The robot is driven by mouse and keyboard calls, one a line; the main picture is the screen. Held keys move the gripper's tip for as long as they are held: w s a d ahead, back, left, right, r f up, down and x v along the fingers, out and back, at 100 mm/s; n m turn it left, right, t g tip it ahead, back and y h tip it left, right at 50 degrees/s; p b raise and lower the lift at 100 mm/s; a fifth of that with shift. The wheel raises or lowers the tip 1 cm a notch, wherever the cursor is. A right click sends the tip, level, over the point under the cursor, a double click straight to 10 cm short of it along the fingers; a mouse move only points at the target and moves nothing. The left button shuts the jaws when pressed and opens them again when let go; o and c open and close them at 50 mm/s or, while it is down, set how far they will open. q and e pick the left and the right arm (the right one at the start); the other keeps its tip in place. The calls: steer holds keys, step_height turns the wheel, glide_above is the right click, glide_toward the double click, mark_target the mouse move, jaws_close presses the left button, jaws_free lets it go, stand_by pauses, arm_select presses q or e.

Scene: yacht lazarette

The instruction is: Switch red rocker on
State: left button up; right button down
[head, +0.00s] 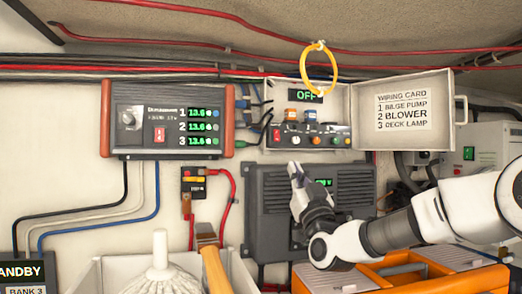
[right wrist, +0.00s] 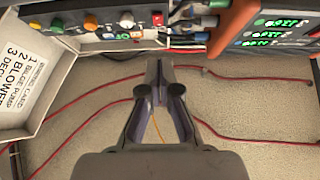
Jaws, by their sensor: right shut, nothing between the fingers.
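The open wall panel box (head: 352,112) has a red rocker (head: 277,134) at the left of its control row, beside white, orange and green knobs. A green display (head: 306,96) above reads OFF. The same rocker (right wrist: 157,18) shows in the right wrist view, just beyond my fingertips. Another red rocker (head: 159,134) is on the charger unit (head: 140,106) at the left. My right gripper (head: 295,170) is shut and empty, below the panel box and pointing up at it. Its fingertips (right wrist: 158,66) look apart from the rocker. My left gripper is not in view.
The box's lid (head: 402,110) with a wiring card hangs open to the right. A yellow ring (head: 319,68) hangs at the box's top. A dark finned unit (head: 270,210) is behind my right gripper. An orange toolbox (head: 400,275) and a white mop (head: 160,262) stand low in front.

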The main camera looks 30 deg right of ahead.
mark_target(277, 135)
steer(key=p+x, duration=0.4)
steer(key=x, duration=0.2)
steer(key=p+x, duration=0.4)
steer(key=x, duration=0.2)
steer(key=shift+w+d+f, duration=0.2)
steer(key=shift+w+f, duration=0.05)
steer(key=shift+f, duration=0.05)
steer(key=shift+w+f, duration=0.2)
steer(key=shift+w, duration=0.05)
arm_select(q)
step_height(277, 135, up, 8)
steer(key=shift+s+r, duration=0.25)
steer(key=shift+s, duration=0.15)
arm_select(e)
steer(key=shift+s+r, duration=0.1)
steer(key=shift+s, duration=0.1)
